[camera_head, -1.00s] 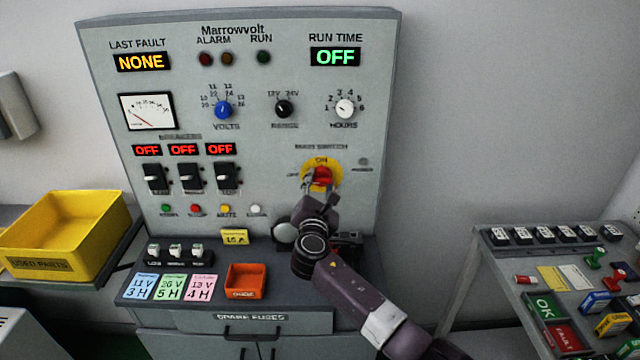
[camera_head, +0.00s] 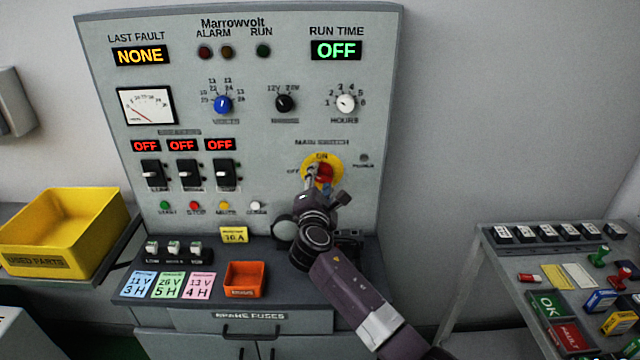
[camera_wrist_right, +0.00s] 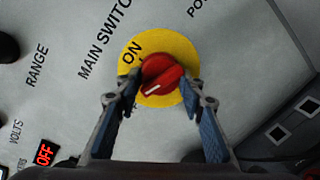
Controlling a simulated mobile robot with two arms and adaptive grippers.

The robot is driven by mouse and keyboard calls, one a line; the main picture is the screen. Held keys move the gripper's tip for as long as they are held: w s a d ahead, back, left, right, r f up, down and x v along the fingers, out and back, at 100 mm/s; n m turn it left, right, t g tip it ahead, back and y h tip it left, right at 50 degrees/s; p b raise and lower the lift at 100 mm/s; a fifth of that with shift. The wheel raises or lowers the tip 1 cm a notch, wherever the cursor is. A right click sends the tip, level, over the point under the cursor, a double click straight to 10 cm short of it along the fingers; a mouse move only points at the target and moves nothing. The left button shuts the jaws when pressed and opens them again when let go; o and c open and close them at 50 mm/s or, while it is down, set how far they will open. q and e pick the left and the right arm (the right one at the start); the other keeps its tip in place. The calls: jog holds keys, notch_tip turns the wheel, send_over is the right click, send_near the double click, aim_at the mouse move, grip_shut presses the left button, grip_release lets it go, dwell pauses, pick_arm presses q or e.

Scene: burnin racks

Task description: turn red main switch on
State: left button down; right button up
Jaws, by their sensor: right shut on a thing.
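The red main switch (camera_head: 323,174) is a red knob on a round yellow plate (camera_head: 336,163), low on the right of the grey panel. The plate has ON at its top and OFF at its left. In the right wrist view the red knob (camera_wrist_right: 163,74) sits between the two fingers of my right gripper (camera_wrist_right: 168,92), which is shut on it. The knob's white mark points down-left, away from the ON label; the left finger partly hides the OFF label. My right gripper (camera_head: 325,183) comes from below right in the head view. My left gripper is not in view.
The grey panel (camera_head: 240,120) also carries dials, three black breakers and lit displays; RUN TIME (camera_head: 336,50) reads OFF. An orange tray (camera_head: 244,279) stands on the ledge below. A yellow bin (camera_head: 65,230) is at left and a side table (camera_head: 500,290) at right.

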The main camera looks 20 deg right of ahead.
jog(key=m+b, duration=0.1)
jog(key=m, duration=0.2)
jog(key=shift+d+m, duration=0.15)
jog(key=shift+m, duration=0.15)
jog(key=m+b, duration=0.1)
jog(key=m, duration=0.2)
jog(key=shift+y+b, duration=0.35)
jog(key=shift+y, duration=0.05)
jog(key=m+b, duration=0.1)
jog(key=m, duration=0.2)
jog(key=shift+d+m+y+b, duration=0.1)
jog(key=shift+m+y+b, duration=0.3)
jog(key=shift+m, duration=1.2)
jog(key=shift+f, duration=0.1)
